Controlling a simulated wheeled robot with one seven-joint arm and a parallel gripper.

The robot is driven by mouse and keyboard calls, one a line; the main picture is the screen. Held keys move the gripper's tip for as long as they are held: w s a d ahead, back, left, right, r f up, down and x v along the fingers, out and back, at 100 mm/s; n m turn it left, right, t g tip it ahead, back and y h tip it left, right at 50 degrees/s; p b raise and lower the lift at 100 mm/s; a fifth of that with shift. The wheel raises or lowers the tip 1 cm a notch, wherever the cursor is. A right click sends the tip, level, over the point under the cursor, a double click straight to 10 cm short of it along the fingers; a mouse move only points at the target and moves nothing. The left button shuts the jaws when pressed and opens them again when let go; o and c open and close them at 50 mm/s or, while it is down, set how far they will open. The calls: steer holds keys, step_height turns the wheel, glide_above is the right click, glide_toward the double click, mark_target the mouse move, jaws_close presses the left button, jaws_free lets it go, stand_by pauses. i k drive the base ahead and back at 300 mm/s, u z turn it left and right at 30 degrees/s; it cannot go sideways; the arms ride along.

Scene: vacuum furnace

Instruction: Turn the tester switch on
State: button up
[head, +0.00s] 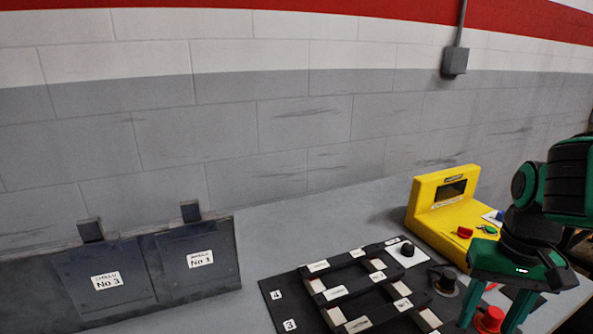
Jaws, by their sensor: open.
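The yellow tester (427,218) stands on the bench at the right, with a dark display on its upright face. A red part (464,231) and a small green part (487,229) sit on its lower front; which one is the switch, and its position, I cannot tell. My gripper (488,324) is in front of the tester at the lower right, pointing down with its two green fingers apart. A red knob-like piece (489,319) shows between the fingers; I cannot tell whether they touch it.
A black rack (345,283) with labelled slots lies left of my gripper. A black knob on a white plate (407,250) and a dark round piece (444,281) are near it. Dark panels labelled No 3 and No 1 (198,262) stand left. Bare bench (262,242) lies between.

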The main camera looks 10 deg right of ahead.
mark_target(465, 232)
steer(key=k, duration=1.3)
steer(key=z, duration=0.6)
steer(key=i, duration=1.1)
